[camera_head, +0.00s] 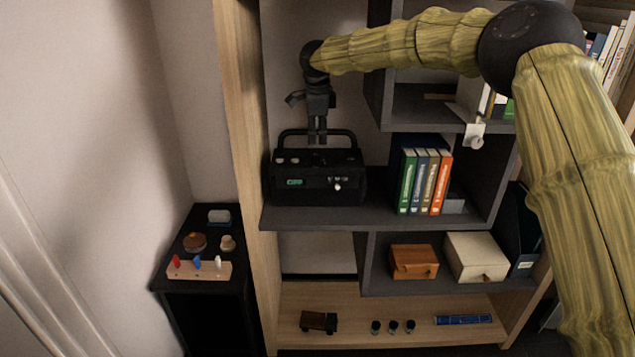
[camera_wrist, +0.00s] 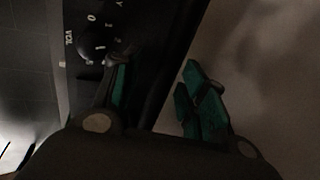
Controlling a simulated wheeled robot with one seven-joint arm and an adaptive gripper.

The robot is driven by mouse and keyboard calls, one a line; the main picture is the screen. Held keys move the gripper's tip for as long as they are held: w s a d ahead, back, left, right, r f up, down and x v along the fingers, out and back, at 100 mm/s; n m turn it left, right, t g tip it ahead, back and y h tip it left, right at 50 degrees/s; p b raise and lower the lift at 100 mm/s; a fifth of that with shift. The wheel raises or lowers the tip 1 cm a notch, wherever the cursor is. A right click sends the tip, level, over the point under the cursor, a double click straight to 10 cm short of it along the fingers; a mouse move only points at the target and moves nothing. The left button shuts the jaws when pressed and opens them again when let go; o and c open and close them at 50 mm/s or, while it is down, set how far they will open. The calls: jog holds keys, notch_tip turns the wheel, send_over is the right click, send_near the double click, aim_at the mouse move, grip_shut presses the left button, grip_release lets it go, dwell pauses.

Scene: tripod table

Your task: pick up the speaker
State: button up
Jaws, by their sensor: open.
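The speaker (camera_head: 318,187) is a black box with a carry handle on top. It stands upright on the middle dark shelf at the left of the bookcase. My gripper (camera_head: 317,139) points down at the middle of the handle, with its fingertips at the bar. In the wrist view my gripper (camera_wrist: 160,92) is open, its green-padded fingers apart. The speaker's control face, with a knob and white lettering (camera_wrist: 88,38), shows behind the left finger. A dark edge of the speaker runs between the fingers. I cannot tell whether either finger touches it.
A row of books (camera_head: 425,181) stands right of the speaker on the same shelf. The bookcase's wooden side panel (camera_head: 243,150) rises close on the left. A wooden box (camera_head: 414,261) and a cream box (camera_head: 476,256) sit below. A small black table (camera_head: 180,283) holds several toys.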

dwell(0.3)
jog(key=shift+f, duration=0.1)
grip_shut()
jog(key=shift+r, duration=0.2)
jog(key=shift+w, duration=0.1)
jog(key=shift+b, duration=0.75)
